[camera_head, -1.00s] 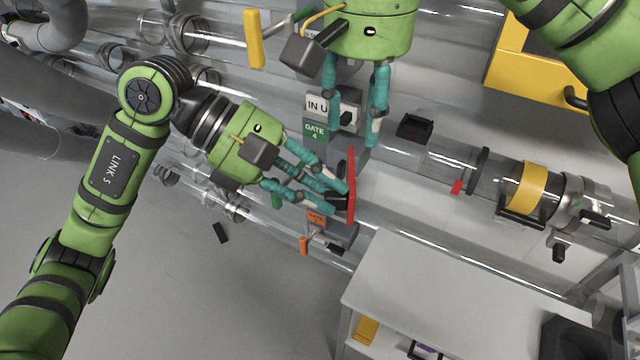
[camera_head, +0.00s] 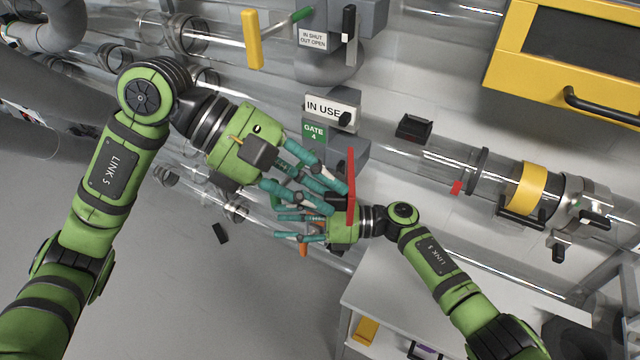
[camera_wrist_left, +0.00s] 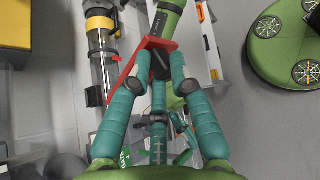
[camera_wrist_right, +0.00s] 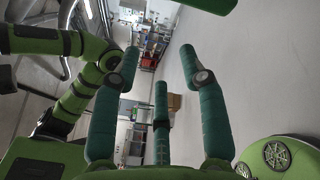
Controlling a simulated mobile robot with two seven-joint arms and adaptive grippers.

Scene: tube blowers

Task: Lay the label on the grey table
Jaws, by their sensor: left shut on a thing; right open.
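A white "IN USE" label (camera_head: 325,108) with a black knob at its right end sits on the pipework above a green "GATE 4" plate (camera_head: 314,132). My left gripper (camera_head: 335,192) is below it, shut on a red plate with a black grip (camera_head: 351,185); the plate stands on edge. The red plate also shows at the fingertips in the left wrist view (camera_wrist_left: 140,62). My right gripper (camera_head: 288,229) is open and empty just below the left one, pointing left. The pale grey table (camera_head: 400,285) is at the lower right, partly behind my right arm.
Clear tubes with a yellow band (camera_head: 527,188) run across the back. A yellow cabinet (camera_head: 555,60) hangs at the upper right. A yellow lever (camera_head: 252,40) is at the upper left. A yellow block (camera_head: 366,329) lies below the tabletop. The tabletop's left part looks bare.

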